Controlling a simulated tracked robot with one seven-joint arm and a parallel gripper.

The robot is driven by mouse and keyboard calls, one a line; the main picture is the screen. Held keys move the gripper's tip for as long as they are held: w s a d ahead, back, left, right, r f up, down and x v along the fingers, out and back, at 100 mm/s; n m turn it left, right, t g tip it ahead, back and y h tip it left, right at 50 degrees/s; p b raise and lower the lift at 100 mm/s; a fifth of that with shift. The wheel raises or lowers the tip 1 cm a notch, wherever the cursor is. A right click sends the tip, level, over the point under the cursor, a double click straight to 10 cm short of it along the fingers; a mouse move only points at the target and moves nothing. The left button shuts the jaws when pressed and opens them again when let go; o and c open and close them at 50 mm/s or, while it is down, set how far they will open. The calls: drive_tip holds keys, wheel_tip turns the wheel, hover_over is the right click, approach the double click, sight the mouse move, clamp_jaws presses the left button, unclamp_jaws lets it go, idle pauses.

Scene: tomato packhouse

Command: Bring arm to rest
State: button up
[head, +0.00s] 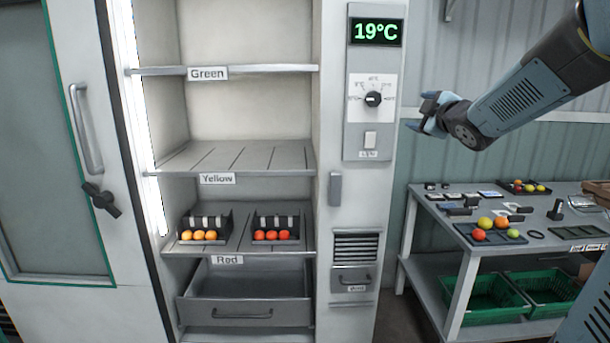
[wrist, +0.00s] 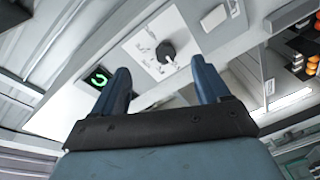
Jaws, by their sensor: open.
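My arm reaches in from the upper right of the head view. My gripper (head: 428,113) is beside the cabinet's control panel, to the right of the dial (head: 372,99). In the wrist view my gripper (wrist: 163,85) has its two blue fingers apart with nothing between them. The dial also shows in the wrist view (wrist: 166,52), beyond the fingertips. From the head view I cannot tell how far the fingers are from the panel.
The open cabinet has shelves labelled Green (head: 245,71), Yellow (head: 255,172) and Red (head: 275,252); two black trays of tomatoes stand on the lowest. The display (head: 376,31) reads 19°C. A table (head: 437,216) with trays stands right, green crates (head: 480,297) below.

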drive_tip(key=s+a+f+m+g, duration=0.2)
drive_tip(key=s+f+m+g, duration=0.2)
drive_tip(key=s, duration=0.6)
drive_tip(key=s+a+f+m+g+h, duration=0.1)
drive_tip(key=s+a+f+m+g, duration=0.2)
drive_tip(key=s, duration=0.8)
drive_tip(key=s+a+f+m+g+h, duration=0.1)
drive_tip(key=s+a+f+m+g, duration=0.1)
drive_tip(key=s+f+m+g, duration=0.2)
drive_tip(key=s+f+m, duration=0.3)
drive_tip(key=s+f, duration=0.1)
drive_tip(key=s, duration=0.3)
drive_tip(key=shift+s+a+f+g, duration=0.15)
drive_tip(key=shift+a+f+g, duration=0.1)
drive_tip(key=shift+g, duration=0.15)
